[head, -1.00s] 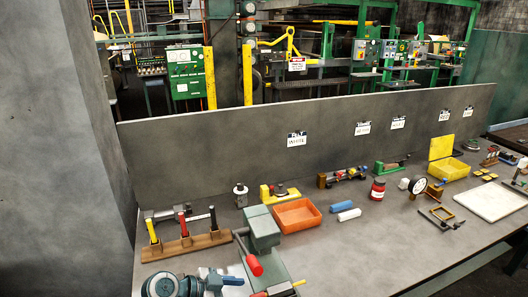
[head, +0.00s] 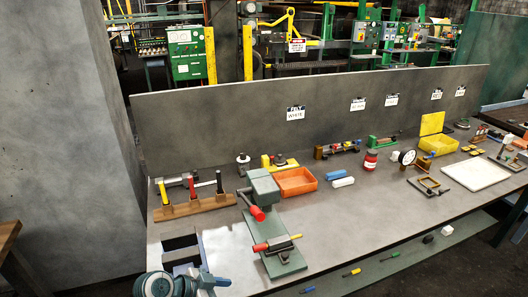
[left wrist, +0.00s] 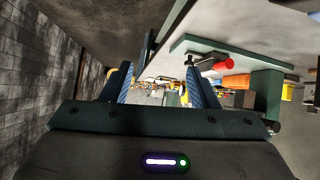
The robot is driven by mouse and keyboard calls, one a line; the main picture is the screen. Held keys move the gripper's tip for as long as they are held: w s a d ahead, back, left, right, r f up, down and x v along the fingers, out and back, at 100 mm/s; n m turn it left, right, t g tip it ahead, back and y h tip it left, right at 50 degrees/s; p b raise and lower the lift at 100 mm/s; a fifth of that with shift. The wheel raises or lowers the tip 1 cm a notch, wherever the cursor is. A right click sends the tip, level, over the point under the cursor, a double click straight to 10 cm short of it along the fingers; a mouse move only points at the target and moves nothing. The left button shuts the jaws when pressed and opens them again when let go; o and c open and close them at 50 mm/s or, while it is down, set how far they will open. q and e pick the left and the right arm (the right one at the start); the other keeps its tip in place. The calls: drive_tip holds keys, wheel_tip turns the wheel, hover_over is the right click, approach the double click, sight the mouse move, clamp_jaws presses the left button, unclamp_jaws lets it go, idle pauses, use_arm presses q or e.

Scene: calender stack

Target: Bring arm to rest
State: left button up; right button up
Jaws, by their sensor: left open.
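My left arm shows at the bottom left of the head view, with my left gripper (head: 208,281) low in front of the bench's near edge. Its blue-lined fingers are only partly in view there. In the left wrist view the left gripper (left wrist: 160,90) has its two fingers apart with nothing between them. Past the right finger is a green-grey plate with a red-handled tool (left wrist: 218,64), apart from the gripper. My right gripper shows in neither view.
The bench (head: 345,222) carries a green-grey vise-like device (head: 263,190), an orange tray (head: 296,181), a rack of coloured handles (head: 193,205) and a yellow bin (head: 438,145). A lower shelf (head: 375,262) holds small items. A grey wall stands left.

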use_arm(q)
drive_tip(key=s+a+f+n+y, duration=0.2)
drive_tip(key=s+a+n+y, duration=0.35)
drive_tip(key=s+a, duration=0.5)
drive_tip(key=s+a+f+n+y, duration=0.3)
drive_tip(key=s+a+n+y, duration=0.3)
drive_tip(key=s, duration=0.7)
drive_tip(key=a+f+g+b, duration=0.1)
drive_tip(key=a+f+b, duration=0.1)
drive_tip(key=f, duration=1.4)
drive_tip(key=a+f+g+b, duration=0.1)
drive_tip(key=a+f+b, duration=0.1)
drive_tip(key=f, duration=1.4)
drive_tip(key=s+f+b, duration=0.1)
drive_tip(key=s+f, duration=0.8)
drive_tip(key=f, duration=0.3)
drive_tip(key=s+a+f+g+h+b, duration=0.1)
drive_tip(key=s+f+b, duration=0.1)
drive_tip(key=s+f, duration=0.8)
drive_tip(key=shift+f, duration=0.85)
use_arm(e)
wheel_tip(320, 180, down, 7)
